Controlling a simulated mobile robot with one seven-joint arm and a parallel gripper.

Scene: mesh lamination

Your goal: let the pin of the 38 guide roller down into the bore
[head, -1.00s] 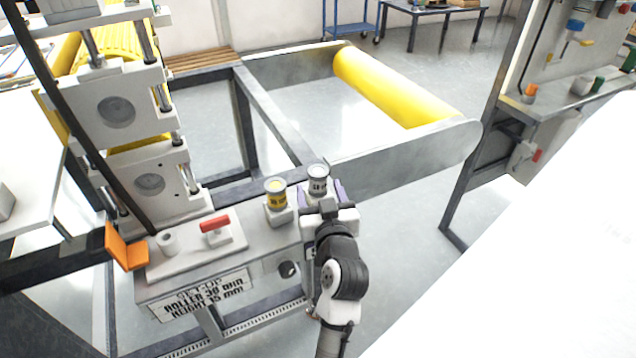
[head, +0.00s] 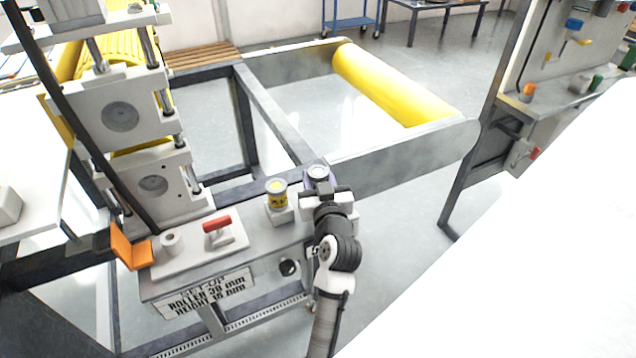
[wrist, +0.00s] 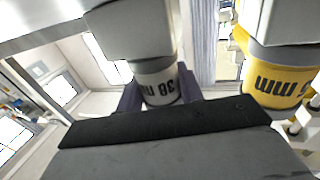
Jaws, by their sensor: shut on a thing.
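The 38 guide roller (head: 318,172) is a small grey-topped cylinder at the right end of the grey bench. In the wrist view its "38 mm" label (wrist: 160,84) shows upside down between two purple fingers. My gripper (head: 319,182) is shut on it, and the fingers also show in the wrist view (wrist: 160,93). A pale block (wrist: 130,28) lies against the roller's far end in the wrist view. I cannot tell whether the roller rests on it or is apart from it. The pin and the bore beneath are hidden.
A yellow-labelled roller (head: 277,188) stands on its own white block just left of my gripper. A plate with a red handle (head: 217,225) and a white ring (head: 172,241) lies farther left. An orange bracket (head: 131,248) sits at the bench's left end. A grey side plate (head: 410,160) rises behind.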

